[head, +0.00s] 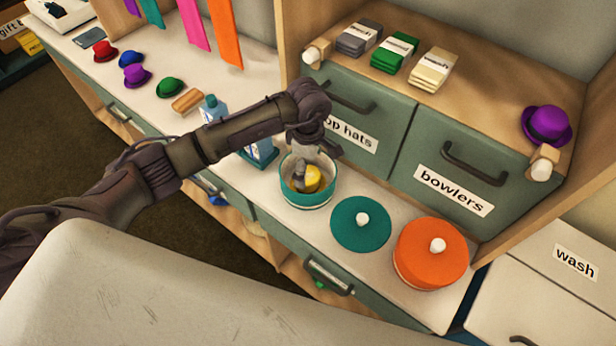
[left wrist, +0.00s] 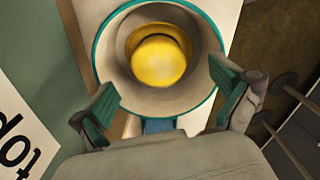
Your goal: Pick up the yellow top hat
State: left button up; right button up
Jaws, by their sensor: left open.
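In the left wrist view the hat (left wrist: 159,61) shows from above, within the open box (left wrist: 109,47). My left gripper (head: 308,178) reaches down over the box from above and hides part of the hat. In the left wrist view its two fingers (left wrist: 168,102) are spread wide, near the box's rim, with nothing between them. I cannot tell whether they touch the rim. My right gripper is not in view.
A teal lid (head: 361,224) and an orange round box (head: 430,252) stand right of the open box. Drawers labelled for top hats (head: 351,118) and bowlers (head: 440,165) rise behind. A bottle (head: 211,108) stands left, beyond my arm. Several small hats lie further left.

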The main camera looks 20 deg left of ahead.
aim_at(307, 175)
pick_arm(q)
jog(key=f, duration=0.2)
jog(key=f+p, duration=0.1)
jog(key=f, duration=0.1)
jog(key=shift+w+a+f, duration=0.1)
jog(key=shift+a+f, duration=0.05)
jog(key=shift+a, duration=0.05)
jog(key=c, duration=1)
